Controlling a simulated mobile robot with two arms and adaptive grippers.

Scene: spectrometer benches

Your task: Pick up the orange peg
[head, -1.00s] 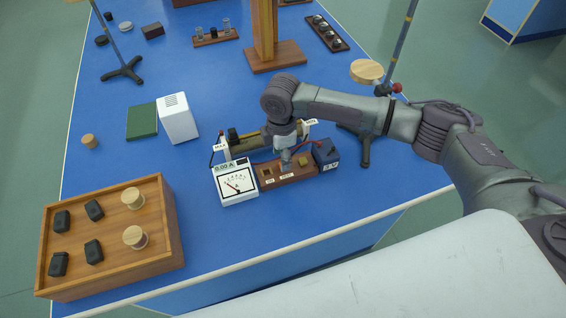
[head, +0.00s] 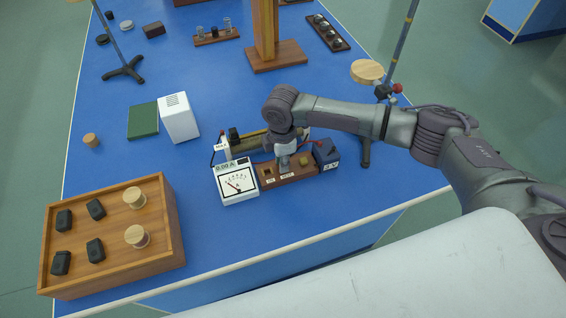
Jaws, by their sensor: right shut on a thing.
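My right gripper (head: 285,166) points down over a brown wooden block (head: 270,181) with labelled square sockets. It is shut, with its fingertips at the block's middle. No orange shows; the orange peg must be hidden by the fingers if it is there. One socket to the left of the fingers looks dark and empty, and a brassy square piece (head: 304,160) sits to their right. My left gripper is not in view.
A white meter (head: 236,182) stands left of the block and a dark box (head: 326,153) right of it. A rheostat-like device (head: 248,144) lies close behind. A wooden tray (head: 110,266) is front left. Blue table is clear in front.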

